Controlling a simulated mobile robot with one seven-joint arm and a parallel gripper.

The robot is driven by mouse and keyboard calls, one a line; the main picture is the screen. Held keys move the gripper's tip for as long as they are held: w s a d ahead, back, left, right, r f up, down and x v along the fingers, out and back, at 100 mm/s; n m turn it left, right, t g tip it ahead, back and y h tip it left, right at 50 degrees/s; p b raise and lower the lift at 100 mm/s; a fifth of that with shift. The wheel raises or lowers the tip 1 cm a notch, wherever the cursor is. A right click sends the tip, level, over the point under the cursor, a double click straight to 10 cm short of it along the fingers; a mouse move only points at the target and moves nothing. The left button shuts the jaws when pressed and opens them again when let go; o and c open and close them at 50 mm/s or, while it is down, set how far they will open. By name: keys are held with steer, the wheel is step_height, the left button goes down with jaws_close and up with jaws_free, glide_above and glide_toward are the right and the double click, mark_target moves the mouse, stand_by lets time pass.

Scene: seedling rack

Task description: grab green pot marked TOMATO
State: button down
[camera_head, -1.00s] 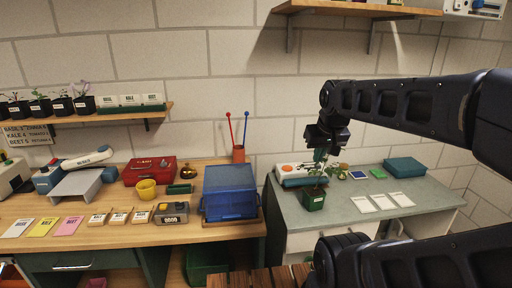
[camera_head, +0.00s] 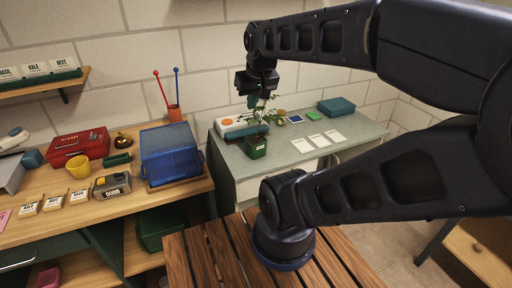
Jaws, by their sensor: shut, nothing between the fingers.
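A small green pot (camera_head: 256,149) with a leafy seedling stands upright on the grey-green bench top. It has a small pale label whose wording is too small to read. My gripper (camera_head: 252,101) points down over the plant, above the pot. Its fingers look shut and empty. The fingertips overlap the upper leaves in this view, so I cannot tell whether they touch them. The gripper is apart from the pot itself.
A blue bin (camera_head: 168,155) stands on the wooden bench left. A slatted wooden surface (camera_head: 205,262) is in front.

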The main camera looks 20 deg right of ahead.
stand_by(0.3)
jaws_free()
steer(key=n+g+h, duration=0.4)
steer(key=n, duration=1.5)
glide_above(257, 142)
steer(key=w+a, duration=0.2)
steer(key=a, duration=0.1)
step_height(257, 142, down, 26)
steer(key=shift+s, duration=0.15)
steer(key=shift+d+f+n+h, duration=0.15)
steer(key=shift+f+n+h, duration=0.2)
steer(key=shift+f, duration=0.25)
steer(key=shift+w+x, duration=0.15)
steer(key=shift+x, duration=2.45)
steer(key=shift+w+x, duration=0.15)
steer(key=shift+x, duration=2.45)
